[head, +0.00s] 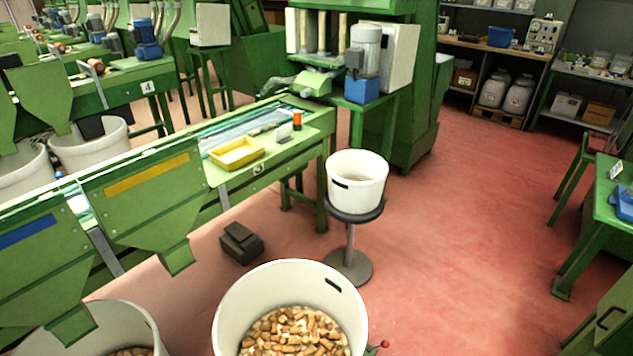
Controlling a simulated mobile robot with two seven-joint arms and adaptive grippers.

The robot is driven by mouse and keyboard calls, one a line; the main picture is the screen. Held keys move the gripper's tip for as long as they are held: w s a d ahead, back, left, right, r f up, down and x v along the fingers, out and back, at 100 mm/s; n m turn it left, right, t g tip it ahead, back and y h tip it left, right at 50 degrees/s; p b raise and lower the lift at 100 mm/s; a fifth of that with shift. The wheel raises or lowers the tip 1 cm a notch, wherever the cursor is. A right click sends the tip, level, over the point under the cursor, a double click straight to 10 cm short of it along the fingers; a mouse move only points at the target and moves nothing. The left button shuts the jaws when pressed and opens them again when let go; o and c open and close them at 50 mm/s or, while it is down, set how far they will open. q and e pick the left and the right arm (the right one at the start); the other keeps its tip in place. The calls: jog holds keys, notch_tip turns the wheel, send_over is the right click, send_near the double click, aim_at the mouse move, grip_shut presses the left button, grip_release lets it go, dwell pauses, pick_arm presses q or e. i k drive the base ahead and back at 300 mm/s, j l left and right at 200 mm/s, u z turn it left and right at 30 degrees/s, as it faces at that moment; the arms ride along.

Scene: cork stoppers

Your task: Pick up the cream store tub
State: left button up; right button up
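A cream tub (357,200) with dark handle slots stands upright on a round-topped pedestal stool (349,268), right of the green machine bench. A little brownish content shows inside its rim; most of its inside is hidden. A larger cream tub (235,305) full of corks (292,332) stands at the bottom middle, nearer to me, its lower part cut off by the frame. I cannot tell by label which one is the store tub. Neither of my grippers can be made out in the head view.
A green bench (262,170) with a yellow tray (237,153) runs along the left. A dark block (241,243) lies on the floor. Another cream tub (122,322) stands at bottom left. A green table (610,200) is at right. Red floor right of the stool is clear.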

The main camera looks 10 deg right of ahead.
aim_at(357, 177)
jog(key=i+l+u, duration=0.15)
jog(key=l, duration=0.15)
jog(key=i+l+u, duration=0.15)
jog(key=l, duration=0.15)
jog(key=i+l+u, duration=0.2)
jog(key=i+l, duration=0.15)
jog(key=l, duration=0.35)
jog(key=i+l+u, duration=0.15)
jog(key=l, duration=0.8)
jog(key=i+l+u, duration=0.1)
jog(key=l, duration=0.45)
jog(key=i, duration=0.05)
